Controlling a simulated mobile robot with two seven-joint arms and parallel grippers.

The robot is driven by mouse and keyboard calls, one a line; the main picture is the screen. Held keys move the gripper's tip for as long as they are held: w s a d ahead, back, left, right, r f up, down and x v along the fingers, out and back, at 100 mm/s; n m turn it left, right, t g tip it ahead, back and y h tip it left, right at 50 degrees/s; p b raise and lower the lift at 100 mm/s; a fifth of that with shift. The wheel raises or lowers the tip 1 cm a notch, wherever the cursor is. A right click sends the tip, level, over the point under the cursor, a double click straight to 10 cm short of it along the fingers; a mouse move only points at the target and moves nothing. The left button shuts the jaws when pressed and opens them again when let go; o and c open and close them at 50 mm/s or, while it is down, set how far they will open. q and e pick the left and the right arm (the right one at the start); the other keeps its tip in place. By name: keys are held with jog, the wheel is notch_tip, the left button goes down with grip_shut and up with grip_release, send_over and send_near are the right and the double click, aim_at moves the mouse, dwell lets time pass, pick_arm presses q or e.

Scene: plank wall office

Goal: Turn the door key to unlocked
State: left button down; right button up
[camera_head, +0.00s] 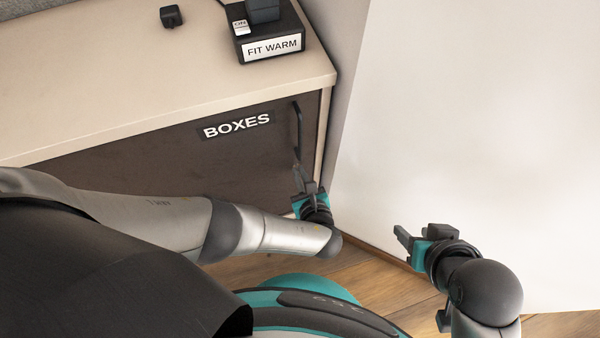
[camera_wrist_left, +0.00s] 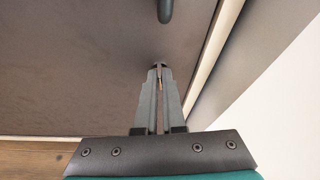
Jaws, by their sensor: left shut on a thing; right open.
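The cabinet door (camera_head: 180,165) is dark brown, has a "BOXES" label and is closed. My left gripper (camera_head: 299,175) is at the right part of the door, below the handle. In the left wrist view its fingers (camera_wrist_left: 160,72) are nearly together against the door face. They are shut on the door key (camera_wrist_left: 159,65), of which only a small bit shows at the fingertips. The fingers hide most of the key, and I cannot read its turn angle. My right gripper (camera_head: 411,240) is open and empty, away from the door at the right.
A dark bar handle (camera_head: 299,125) is on the door above my left gripper; it also shows in the left wrist view (camera_wrist_left: 165,10). The cabinet top (camera_head: 130,85) holds a "FIT WARM" box (camera_head: 270,42) and a small black block (camera_head: 170,17). A white wall (camera_head: 470,120) stands right.

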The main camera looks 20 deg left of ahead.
pick_arm(q)
jog(key=shift+w+m+y, duration=0.1)
jog(key=shift+m+y, duration=0.3)
jog(key=shift+m, duration=0.1)
jog(key=c, duration=1)
grip_release()
